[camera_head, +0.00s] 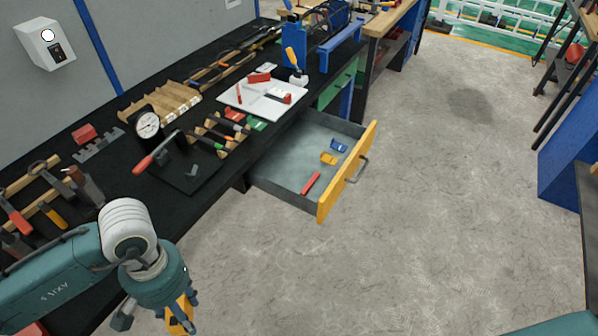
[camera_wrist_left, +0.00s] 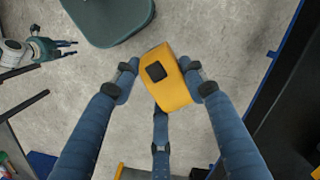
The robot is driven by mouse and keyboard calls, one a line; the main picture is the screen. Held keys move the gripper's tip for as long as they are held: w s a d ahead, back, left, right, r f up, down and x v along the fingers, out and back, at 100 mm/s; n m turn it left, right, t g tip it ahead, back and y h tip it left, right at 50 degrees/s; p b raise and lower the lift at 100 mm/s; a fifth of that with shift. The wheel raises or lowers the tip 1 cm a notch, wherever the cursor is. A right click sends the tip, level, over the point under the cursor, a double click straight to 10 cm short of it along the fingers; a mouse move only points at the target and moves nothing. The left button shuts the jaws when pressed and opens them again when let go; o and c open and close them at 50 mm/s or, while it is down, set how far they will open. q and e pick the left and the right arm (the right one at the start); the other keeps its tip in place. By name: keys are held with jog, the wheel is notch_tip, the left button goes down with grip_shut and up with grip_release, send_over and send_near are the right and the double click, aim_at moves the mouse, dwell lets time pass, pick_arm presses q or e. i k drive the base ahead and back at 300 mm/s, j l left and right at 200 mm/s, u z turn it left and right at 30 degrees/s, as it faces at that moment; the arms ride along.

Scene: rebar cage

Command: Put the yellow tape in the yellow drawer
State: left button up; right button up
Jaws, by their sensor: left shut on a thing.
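The yellow tape (camera_wrist_left: 172,92) is a yellow block-like piece with a dark square on it. My left gripper (camera_wrist_left: 160,82) is shut on it, with fingers on both sides. In the head view the tape (camera_head: 180,318) shows at the bottom, below my left gripper (camera_head: 178,302), in front of the bench and apart from the drawer. My right gripper (camera_wrist_left: 55,47) shows small in the left wrist view, fingers apart and empty.
The drawer holds a blue item (camera_head: 338,145), a yellow item (camera_head: 328,158) and a red item (camera_head: 311,183), with bare grey floor at its left. The black bench (camera_head: 70,235) carries many tools and a dial gauge (camera_head: 148,123). The floor right of the drawer is clear.

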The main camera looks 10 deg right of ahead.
aim_at(286, 179)
jog(key=k+u, duration=0.2)
jog(key=u, duration=0.3)
jog(key=k+j+u, duration=0.1)
jog(key=u, duration=0.4)
jog(key=l+u, duration=0.1)
jog(key=u, duration=0.35)
jog(key=l+u, duration=0.15)
jog(key=u, duration=0.35)
jog(key=l+u, duration=0.1)
jog(key=u, duration=0.8)
jog(key=k+l, duration=0.25)
jog(key=l, duration=0.35)
jog(key=k+l, duration=0.25)
jog(key=l, duration=0.35)
jog(key=k+l, duration=0.25)
jog(key=l, duration=0.35)
jog(key=k+l, duration=0.25)
jog(key=l, duration=0.3)
jog(key=k+l, duration=0.3)
jog(key=l, duration=0.3)
jog(key=k+l, duration=0.25)
jog(key=l, duration=0.35)
jog(key=k+l, duration=0.25)
jog(key=l, duration=0.35)
jog(key=k+l, duration=0.25)
jog(key=l, duration=0.35)
jog(key=i+l, duration=0.3)
jog(key=i+j+u, duration=0.05)
jog(key=i, duration=0.05)
